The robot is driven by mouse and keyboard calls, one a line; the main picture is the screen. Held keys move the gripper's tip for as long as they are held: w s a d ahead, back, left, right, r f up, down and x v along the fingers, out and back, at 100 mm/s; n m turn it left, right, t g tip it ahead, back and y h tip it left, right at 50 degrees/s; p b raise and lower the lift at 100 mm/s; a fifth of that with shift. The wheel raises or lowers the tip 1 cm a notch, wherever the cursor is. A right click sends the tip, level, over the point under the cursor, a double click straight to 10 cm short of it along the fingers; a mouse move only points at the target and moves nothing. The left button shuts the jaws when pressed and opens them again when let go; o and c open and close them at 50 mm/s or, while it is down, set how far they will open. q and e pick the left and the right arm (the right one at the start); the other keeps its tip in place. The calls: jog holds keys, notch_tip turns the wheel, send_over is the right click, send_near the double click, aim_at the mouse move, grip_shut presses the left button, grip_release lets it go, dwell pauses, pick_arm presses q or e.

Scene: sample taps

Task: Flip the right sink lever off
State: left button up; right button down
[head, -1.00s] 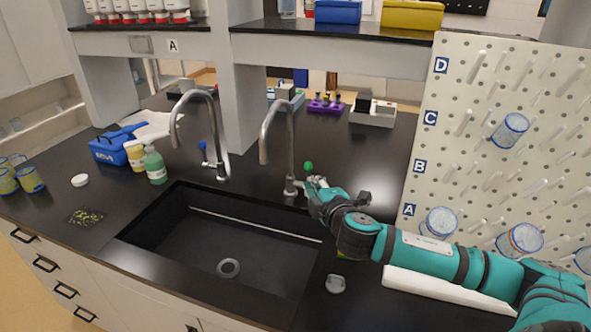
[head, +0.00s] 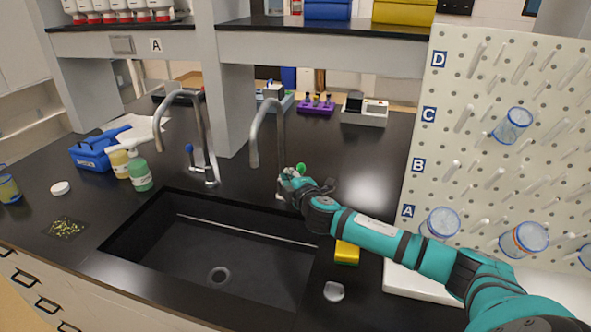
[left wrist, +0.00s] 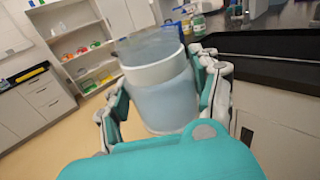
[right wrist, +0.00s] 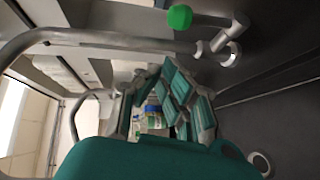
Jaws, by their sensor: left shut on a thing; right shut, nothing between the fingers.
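The right tap (head: 281,130) is a tall grey gooseneck behind the sink. Its lever has a green knob (head: 300,168), which stands just behind my right gripper (head: 287,179) in the head view. My right gripper is shut and empty, close to the tap's base; I cannot tell whether it touches the lever. In the right wrist view the green knob (right wrist: 180,17) lies above the shut fingers (right wrist: 160,88), apart from them in the picture. My left gripper (left wrist: 158,82) shows only in the left wrist view, shut on a cloudy, bluish container (left wrist: 165,100) with a pale band.
A left tap (head: 197,130) with a blue-knobbed lever (head: 190,148) stands beside it. The black sink (head: 160,245) is empty. A yellow sponge (head: 347,252) and a round clear item (head: 333,291) lie right of it. A pegboard (head: 450,100) with beakers stands at right.

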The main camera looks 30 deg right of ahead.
aim_at(298, 167)
pick_arm(q)
jog(key=shift+r, duration=0.45)
pick_arm(e)
jog(key=d, duration=0.1)
jog(key=w+d, duration=0.1)
jog(key=d+f, duration=0.1)
jog(key=shift+w, duration=0.25)
jog(key=shift+r, duration=0.1)
jog(key=shift+w+d+r, duration=0.1)
jog(key=shift+w+d, duration=0.4)
jog(key=shift+d, duration=0.2)
pick_arm(q)
jog(key=shift+r+p, duration=0.15)
jog(key=shift+p, duration=0.25)
pick_arm(e)
jog(key=shift+w+d+r, duration=0.1)
jog(key=shift+d+r, duration=0.1)
jog(key=shift+r, duration=0.05)
pick_arm(q)
jog(key=shift+s+a, duration=0.1)
jog(key=shift+a, duration=0.05)
pick_arm(e)
jog(key=shift+r, duration=0.1)
